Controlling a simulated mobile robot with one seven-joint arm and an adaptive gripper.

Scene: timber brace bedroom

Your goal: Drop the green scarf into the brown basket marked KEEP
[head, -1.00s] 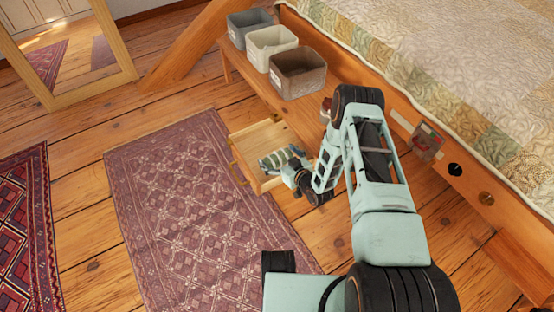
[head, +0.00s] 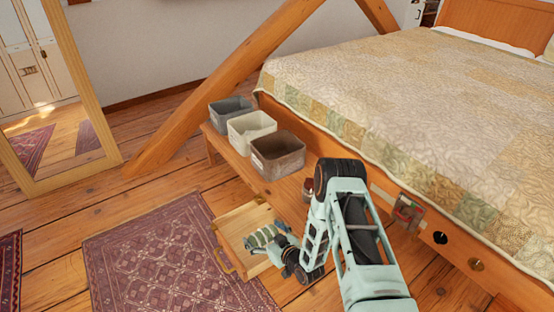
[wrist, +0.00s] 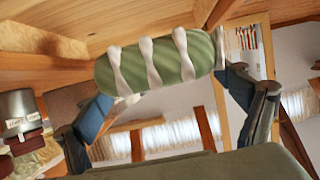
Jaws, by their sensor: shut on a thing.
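The green scarf (wrist: 155,62) is a rolled bundle with white bands, held between the two fingers of my gripper (wrist: 165,85) in the wrist view. In the head view the scarf (head: 262,236) and my gripper (head: 280,245) show over the open wooden drawer (head: 228,222); how far above its floor I cannot tell. The brown basket (head: 282,161) is the nearest of three on the wooden bench, behind and above the drawer. It carries a pale label too small to read. My gripper is below it in the picture, apart from it.
A cream basket (head: 249,128) and a grey basket (head: 229,109) stand beside the brown one on the bench (head: 221,146). A small dark red item (head: 309,188) lies right of the brown basket. The bed (head: 400,100) borders the right, a slanted timber brace (head: 220,88) the back.

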